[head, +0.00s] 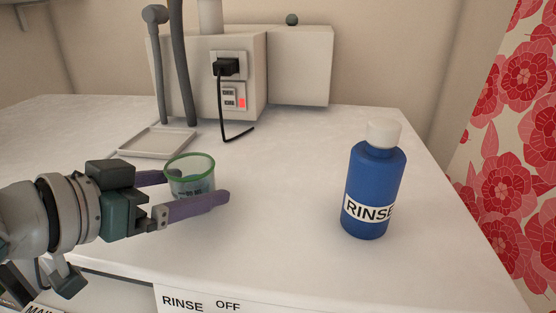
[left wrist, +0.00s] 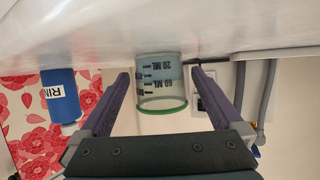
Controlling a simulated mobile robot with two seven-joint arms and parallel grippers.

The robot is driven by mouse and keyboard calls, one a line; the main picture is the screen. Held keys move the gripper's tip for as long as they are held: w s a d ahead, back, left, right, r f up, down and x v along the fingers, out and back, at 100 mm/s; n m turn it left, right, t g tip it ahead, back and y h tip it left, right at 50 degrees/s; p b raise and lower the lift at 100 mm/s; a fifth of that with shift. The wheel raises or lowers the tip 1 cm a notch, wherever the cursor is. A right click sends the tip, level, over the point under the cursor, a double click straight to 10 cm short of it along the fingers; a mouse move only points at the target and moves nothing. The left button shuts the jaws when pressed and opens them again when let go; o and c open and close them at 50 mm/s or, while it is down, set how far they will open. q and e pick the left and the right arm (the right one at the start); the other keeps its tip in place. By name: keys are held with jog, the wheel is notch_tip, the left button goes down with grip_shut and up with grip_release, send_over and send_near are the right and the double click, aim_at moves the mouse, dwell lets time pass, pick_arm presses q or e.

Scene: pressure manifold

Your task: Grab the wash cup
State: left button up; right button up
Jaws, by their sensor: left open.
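The wash cup (head: 190,180) is a clear cup with a green rim and dark volume marks, standing on the white counter. It also shows in the left wrist view (left wrist: 161,88), where the picture is upside down. My left gripper (head: 198,188) is open, with its two purple fingers on either side of the cup. In the left wrist view a gap shows between the cup and each finger. The near finger hides part of the cup's lower side in the head view. My right gripper is not in view.
A blue bottle labelled RINSE (head: 375,185) with a white cap stands to the right. A shallow tray (head: 157,143) lies behind the cup. A beige box (head: 195,85) with a black plug and cord stands at the back. The counter (head: 285,200) between cup and bottle is clear.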

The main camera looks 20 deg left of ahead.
pick_arm(q)
jog(key=shift+x, duration=0.8)
jog(key=shift+s, duration=0.1)
jog(key=shift+c, duration=0.2)
jog(key=c, duration=1.4)
